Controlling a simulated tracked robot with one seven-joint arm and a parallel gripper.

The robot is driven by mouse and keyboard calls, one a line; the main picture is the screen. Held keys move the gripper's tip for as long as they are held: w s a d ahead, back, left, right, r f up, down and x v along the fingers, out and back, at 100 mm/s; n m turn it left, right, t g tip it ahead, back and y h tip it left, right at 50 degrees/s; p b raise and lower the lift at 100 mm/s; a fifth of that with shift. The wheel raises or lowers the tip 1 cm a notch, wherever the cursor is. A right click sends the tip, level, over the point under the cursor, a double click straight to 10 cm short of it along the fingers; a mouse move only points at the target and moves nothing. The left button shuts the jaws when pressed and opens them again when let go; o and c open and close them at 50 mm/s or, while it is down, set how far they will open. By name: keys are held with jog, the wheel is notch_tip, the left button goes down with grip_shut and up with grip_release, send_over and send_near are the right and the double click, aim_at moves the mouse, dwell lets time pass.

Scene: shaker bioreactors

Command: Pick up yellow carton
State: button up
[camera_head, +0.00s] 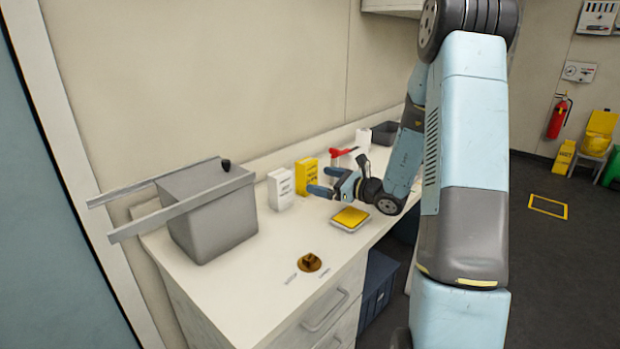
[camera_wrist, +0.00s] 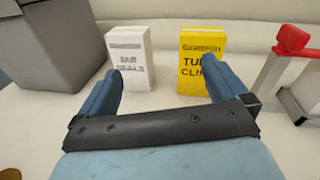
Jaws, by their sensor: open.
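The yellow carton (camera_head: 306,175) stands upright on the white counter, near the wall. In the wrist view the yellow carton (camera_wrist: 202,59) is beyond the right fingertip, with black print on its front. My gripper (camera_head: 322,181) is open and empty, low over the counter in front of the cartons. In the wrist view my gripper (camera_wrist: 148,80) has its two blue fingers spread apart, and the gap between them faces the space between the white and yellow cartons. The lower right of the yellow carton is partly hidden by the right finger.
A white carton (camera_head: 281,189) stands just left of the yellow one. A grey bin (camera_head: 212,215) with rails is further left. A red-handled object (camera_head: 342,152) stands to the right. A scale with a yellow top (camera_head: 350,217) lies near the front edge. The counter's front left is mostly clear.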

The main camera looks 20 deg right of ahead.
aim_at(313, 176)
jog(key=d+f+m, duration=0.1)
jog(key=w+d+f+m+t+h, duration=0.2)
jog(key=d, duration=0.1)
jog(key=shift+w+d+f+m, duration=0.1)
jog(key=shift+w+f+m, duration=0.05)
jog(key=shift+f+m, duration=0.15)
jog(key=x, duration=0.8)
jog(key=shift+w+r, duration=0.15)
jog(key=shift+w, duration=0.1)
jog(key=shift+x, duration=2.65)
jog(key=shift+s+r, duration=0.1)
jog(key=shift+r, duration=0.05)
jog(key=shift+c, duration=0.4)
jog(key=c, duration=1)
